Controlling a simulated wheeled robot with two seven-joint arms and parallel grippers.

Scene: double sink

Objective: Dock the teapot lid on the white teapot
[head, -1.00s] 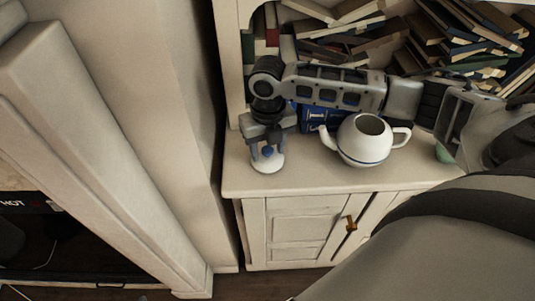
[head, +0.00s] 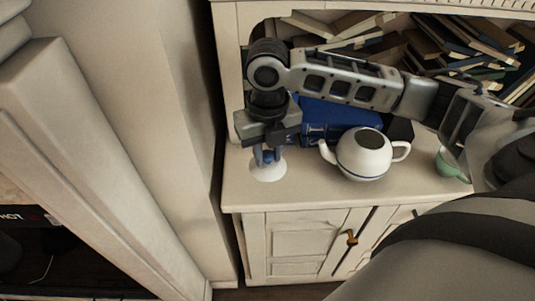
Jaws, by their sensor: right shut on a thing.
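The white teapot (head: 362,158) stands upright on the cabinet top, its round opening uncovered. Its spout points left and its handle right. A blue line runs around its body. The white teapot lid (head: 268,171) is at the left of the cabinet top, left of the teapot and apart from it. My right gripper (head: 267,157) points down over the lid and is shut on its blue knob. I cannot tell whether the lid still touches the surface. My left gripper is not in view.
Blue books (head: 335,117) lie behind the teapot, beneath my right arm. A green cup (head: 453,165) is at the right, partly hidden by my arm. Piled books (head: 470,45) fill the shelf behind. A wall stands close on the left. The cabinet's front edge is clear.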

